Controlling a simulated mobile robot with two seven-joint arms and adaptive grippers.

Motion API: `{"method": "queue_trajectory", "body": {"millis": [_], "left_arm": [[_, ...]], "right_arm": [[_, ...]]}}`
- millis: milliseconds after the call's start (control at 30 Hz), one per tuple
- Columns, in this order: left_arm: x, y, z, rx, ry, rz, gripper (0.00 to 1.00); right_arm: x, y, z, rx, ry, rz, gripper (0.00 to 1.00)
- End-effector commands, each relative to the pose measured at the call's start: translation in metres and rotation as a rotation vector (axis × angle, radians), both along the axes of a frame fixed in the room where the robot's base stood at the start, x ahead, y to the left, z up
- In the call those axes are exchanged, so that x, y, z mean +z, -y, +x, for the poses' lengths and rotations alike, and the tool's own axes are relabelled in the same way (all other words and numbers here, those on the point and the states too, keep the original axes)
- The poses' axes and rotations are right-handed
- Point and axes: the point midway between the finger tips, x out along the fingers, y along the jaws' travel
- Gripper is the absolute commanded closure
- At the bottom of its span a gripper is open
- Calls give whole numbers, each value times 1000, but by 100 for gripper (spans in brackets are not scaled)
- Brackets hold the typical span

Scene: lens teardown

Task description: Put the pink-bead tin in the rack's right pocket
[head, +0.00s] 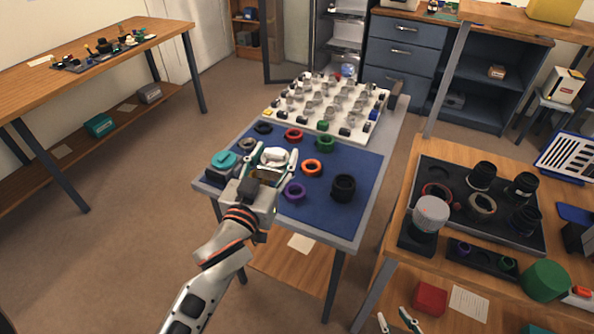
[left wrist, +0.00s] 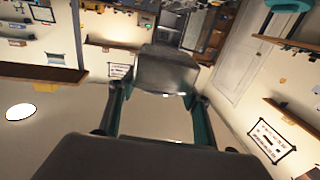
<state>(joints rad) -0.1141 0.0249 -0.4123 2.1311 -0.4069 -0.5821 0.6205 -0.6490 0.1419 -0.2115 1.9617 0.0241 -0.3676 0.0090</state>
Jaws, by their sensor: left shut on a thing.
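My left gripper (head: 272,163) is over the near left part of the blue mat (head: 320,215). It is shut on a whitish-grey tin-like thing (head: 273,154). In the left wrist view a grey blocky thing (left wrist: 165,70) sits between the teal fingers. I cannot see pink beads on it, so I cannot confirm which tin it is. I cannot make out for sure a rack with a right pocket. My right gripper (head: 397,322) shows only its fingertips at the bottom edge; they are apart, with nothing seen between them.
Coloured rings, such as an orange ring (head: 312,167) and a purple ring (head: 294,191), and a black barrel (head: 343,187) lie on the mat. A white board (head: 372,92) with several small parts is behind. The right table holds a dark tray (head: 432,164) with lens parts.

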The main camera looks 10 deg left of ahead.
Motion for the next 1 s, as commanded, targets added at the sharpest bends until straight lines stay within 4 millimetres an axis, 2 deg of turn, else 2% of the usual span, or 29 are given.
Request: {"method": "queue_trajectory", "body": {"millis": [33,100,200,333,400,467,800,1000], "left_arm": [[7,20,12,-30,7,-3,73],[15,45,24,-69,6,-2,73],[24,73,34,-115,3,0,73],[30,94,41,-150,0,0,73],[26,98,42,-157,-3,2,73],[16,100,43,-159,-6,2,73],[-68,99,42,-158,-9,2,73],[-110,99,42,-158,-7,0,73]], "right_arm": [[-4,0,0,0,-1,0,69],[-7,0,0,0,-1,1,69],[-9,-1,-1,0,-2,2,69],[-11,-2,-1,-1,-2,4,69],[-12,-2,-1,-1,-3,4,69],[-15,-2,-1,-1,-3,4,69],[-41,-2,-6,-1,-16,4,69],[-59,-2,-10,-1,-29,4,69]]}}
